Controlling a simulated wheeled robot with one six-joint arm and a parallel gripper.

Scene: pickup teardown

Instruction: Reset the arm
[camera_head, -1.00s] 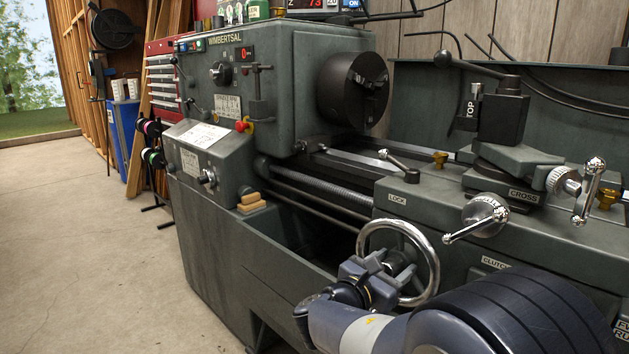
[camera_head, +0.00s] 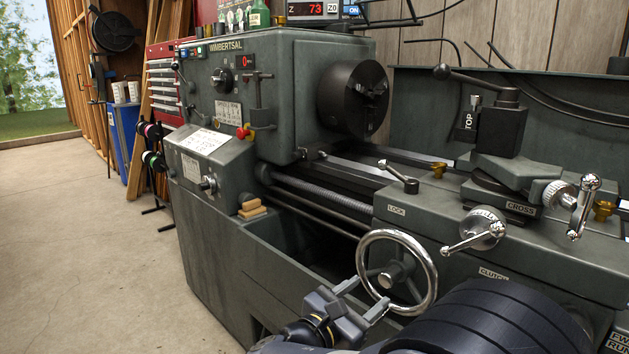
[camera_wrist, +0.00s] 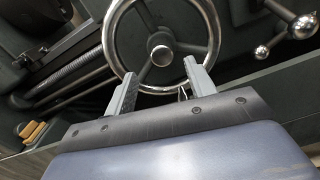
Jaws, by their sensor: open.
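My gripper (camera_head: 364,301) is low in front of the lathe's chrome handwheel (camera_head: 430,270), with its jaws apart and nothing between them. In the wrist view my gripper (camera_wrist: 157,82) shows two spread grey fingers pointing at the handwheel (camera_wrist: 213,32), one finger on each side of its lower rim. The hub of the wheel lies beyond the fingertips. I cannot tell whether either finger touches the rim. My dark ribbed arm link fills the bottom right of the head view.
The green lathe (camera_head: 300,250) fills the right side. A cross-slide crank (camera_head: 477,229), a lock lever (camera_head: 398,177) and a chuck (camera_head: 353,97) stand out from it. Small wooden blocks (camera_head: 252,208) lie on its ledge. The concrete floor (camera_head: 80,240) at left is clear.

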